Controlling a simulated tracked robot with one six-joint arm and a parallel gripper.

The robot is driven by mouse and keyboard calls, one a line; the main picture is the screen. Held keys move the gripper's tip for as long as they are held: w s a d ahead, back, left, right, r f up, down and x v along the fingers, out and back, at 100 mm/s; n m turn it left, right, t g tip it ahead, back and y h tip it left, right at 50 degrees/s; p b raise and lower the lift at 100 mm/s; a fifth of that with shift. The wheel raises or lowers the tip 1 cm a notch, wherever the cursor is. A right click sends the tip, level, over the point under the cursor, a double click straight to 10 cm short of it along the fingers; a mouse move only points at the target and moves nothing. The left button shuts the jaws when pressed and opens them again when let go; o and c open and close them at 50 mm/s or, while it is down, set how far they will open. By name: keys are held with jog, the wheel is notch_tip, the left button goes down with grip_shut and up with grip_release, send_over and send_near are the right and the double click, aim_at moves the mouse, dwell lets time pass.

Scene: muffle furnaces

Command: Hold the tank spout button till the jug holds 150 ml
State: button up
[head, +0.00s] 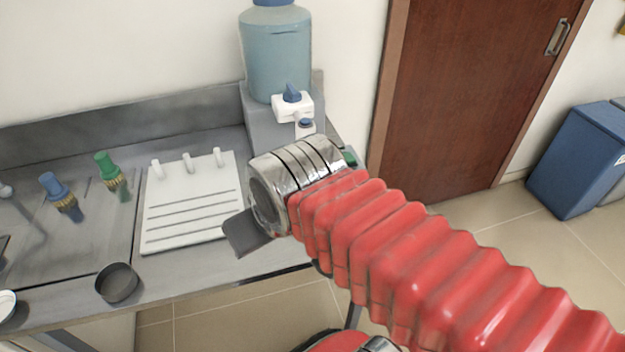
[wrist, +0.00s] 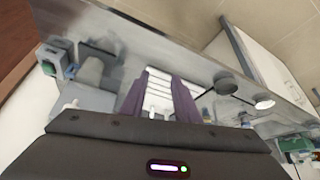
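The blue tank (head: 275,55) stands on a grey block at the back of the bench. Its white spout (head: 292,106) has a blue knob on top, and a small blue button (head: 306,124) shows just below. My gripper (wrist: 158,97) is open: its two dark fingers stand apart with nothing between them in the wrist view. In the head view, one dark finger (head: 243,234) shows beyond my metal wrist, in front of and below the spout, apart from the button. I cannot make out the jug for sure; my arm hides the area under the spout.
A white drying rack (head: 190,205) with pegs lies left of my wrist. Green (head: 108,165) and blue (head: 54,186) taps or fittings stand farther left. A dark round dish (head: 117,283) is near the front edge. A brown door (head: 470,90) and blue bin (head: 575,160) are right.

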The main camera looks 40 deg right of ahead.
grip_shut()
dwell(0.9)
